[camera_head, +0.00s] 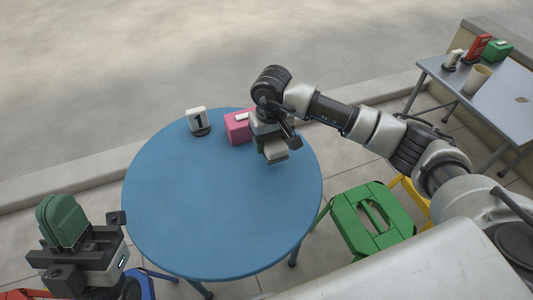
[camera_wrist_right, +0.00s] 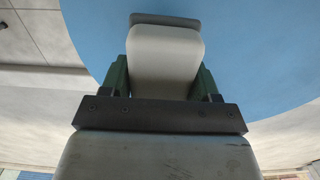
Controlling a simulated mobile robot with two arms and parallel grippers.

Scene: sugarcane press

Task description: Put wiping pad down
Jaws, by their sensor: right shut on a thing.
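The wiping pad (camera_head: 274,155) is a pale grey-white block. My right gripper (camera_head: 270,142) is shut on it, over the far right part of the blue round table (camera_head: 215,210). In the right wrist view the pad (camera_wrist_right: 165,60) sits between the two green fingers, with a darker grey layer along its far edge. I cannot tell whether the pad touches the tabletop. My left gripper (camera_head: 65,225), with a dark green part on top, is at the lower left, beside the table. Whether its jaws are open is unclear.
A green stool (camera_head: 370,218) is right of the table. A side table (camera_head: 485,85) holds a cup (camera_head: 477,78). The middle of the blue table is clear.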

